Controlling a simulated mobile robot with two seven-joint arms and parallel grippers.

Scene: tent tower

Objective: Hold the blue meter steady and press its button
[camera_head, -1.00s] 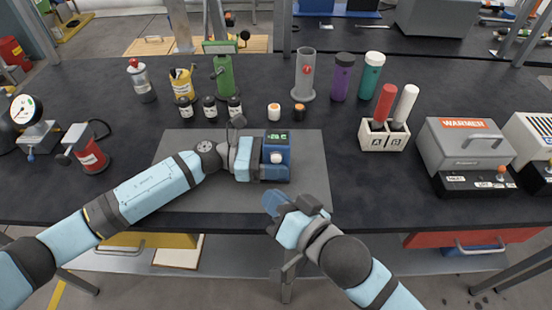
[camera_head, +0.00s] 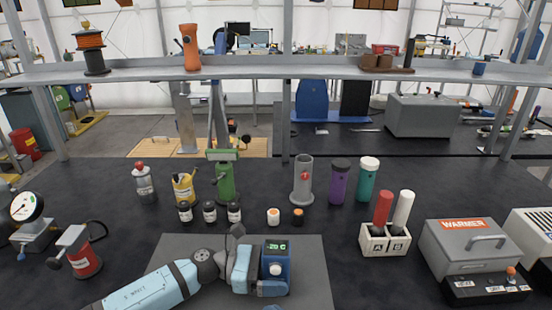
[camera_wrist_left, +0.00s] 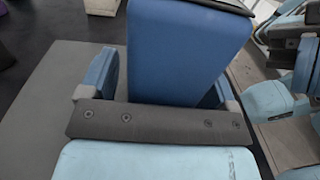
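The blue meter (camera_head: 284,271) stands upright on a grey mat (camera_head: 314,284). Its small lit display reads about 20 C, and a round white button (camera_head: 275,269) is on the face below it. My left gripper (camera_head: 262,285) comes in from the left with its fingers on two sides of the meter. In the left wrist view the meter (camera_wrist_left: 185,55) sits between the two blue fingers, close against them; any contact on the far side is hidden. Only a blue tip of my right gripper (camera_head: 272,307) shows at the bottom edge, in front of the meter; its opening is not visible.
Behind the mat stand small black-labelled jars (camera_head: 209,212), a green cylinder (camera_head: 226,184), a grey tube (camera_head: 302,182), and purple (camera_head: 339,182) and teal (camera_head: 368,180) bottles. A white A/B holder (camera_head: 384,241) and grey warmer (camera_head: 470,250) stand right. A raised shelf (camera_head: 130,73) crosses behind.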

